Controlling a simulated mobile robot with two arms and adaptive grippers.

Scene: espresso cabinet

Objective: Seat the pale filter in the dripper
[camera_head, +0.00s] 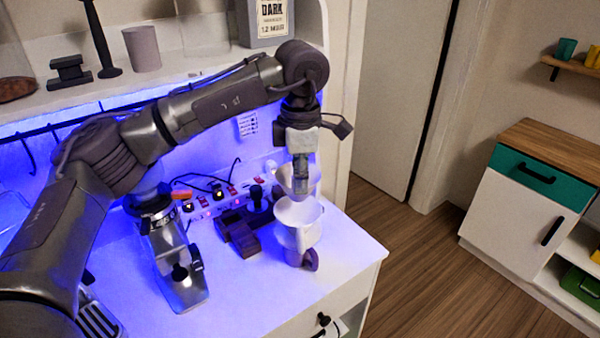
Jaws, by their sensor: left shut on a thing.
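My left gripper (301,187) reaches down from above and is shut on the rim of the pale filter (284,180). The filter is a small pale cone, and the fingers hide its middle. In the picture it shows just above and slightly behind the rim of the white dripper (304,236). I cannot tell whether the two touch. My right gripper is not in view.
A dark block-like stand (241,238) is close left of the dripper. A metal machine part (180,272) stands farther left. A power strip (205,206) with cables runs along the back. The counter (348,250) is clear right of the dripper, up to its edge. A shelf (190,72) is above.

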